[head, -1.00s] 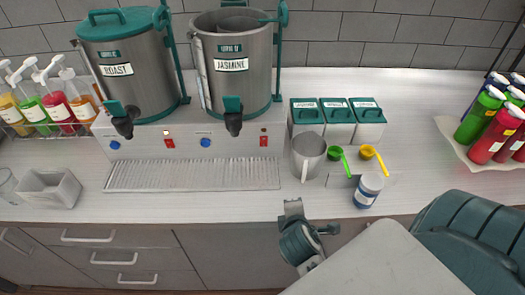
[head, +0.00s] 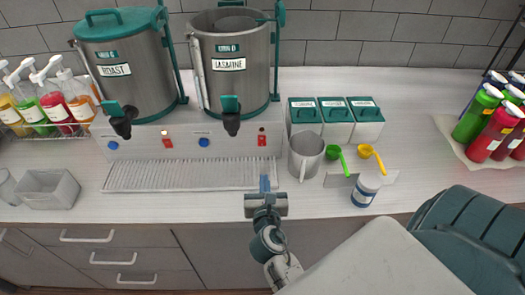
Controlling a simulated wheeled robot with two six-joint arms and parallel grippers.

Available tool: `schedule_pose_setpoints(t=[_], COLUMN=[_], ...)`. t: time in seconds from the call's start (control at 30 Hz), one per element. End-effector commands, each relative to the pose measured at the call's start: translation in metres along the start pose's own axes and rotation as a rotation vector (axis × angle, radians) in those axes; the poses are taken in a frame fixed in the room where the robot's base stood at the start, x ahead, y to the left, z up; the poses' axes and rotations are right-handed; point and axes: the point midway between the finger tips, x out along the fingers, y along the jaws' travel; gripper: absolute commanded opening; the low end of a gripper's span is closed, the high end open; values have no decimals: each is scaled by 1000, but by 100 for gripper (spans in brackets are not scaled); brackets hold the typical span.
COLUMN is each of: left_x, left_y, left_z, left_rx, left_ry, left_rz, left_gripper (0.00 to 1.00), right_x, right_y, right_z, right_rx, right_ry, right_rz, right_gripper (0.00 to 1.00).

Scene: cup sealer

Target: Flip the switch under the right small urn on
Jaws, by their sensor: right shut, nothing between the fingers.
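The right urn (head: 240,70), labelled JASMINE, stands on the pale machine base. The red switch (head: 262,140) under it is on the base's front face, right of a blue knob (head: 204,142). The small light above this switch looks dark. My right gripper (head: 264,183) is shut and empty, in front of and below the switch, near the right end of the drip tray and apart from the switch. Which way the switch is tipped is too small to tell. My left gripper is not in view.
The left urn (head: 130,75), labelled ROAST, has its own red switch (head: 167,143) with a glowing light above. The drip tray (head: 190,175) is clear.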

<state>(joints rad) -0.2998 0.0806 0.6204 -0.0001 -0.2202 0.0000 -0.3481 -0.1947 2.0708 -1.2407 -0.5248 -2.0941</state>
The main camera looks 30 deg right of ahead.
Motion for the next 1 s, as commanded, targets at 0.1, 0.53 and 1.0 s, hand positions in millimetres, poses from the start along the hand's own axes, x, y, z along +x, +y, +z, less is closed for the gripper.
schedule_pose_setpoints(t=[0.1, 0.53, 1.0], left_x=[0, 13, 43], left_y=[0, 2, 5], left_z=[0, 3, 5], left_rx=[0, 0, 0], left_ry=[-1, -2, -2], left_rz=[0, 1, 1], left_gripper=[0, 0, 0], right_x=[0, 59, 135], right_y=[0, 0, -1], right_z=[0, -2, -2], right_rx=[1, 1, 3], right_ry=[0, -4, 0], right_rz=[0, 0, -1], right_gripper=[0, 0, 0])
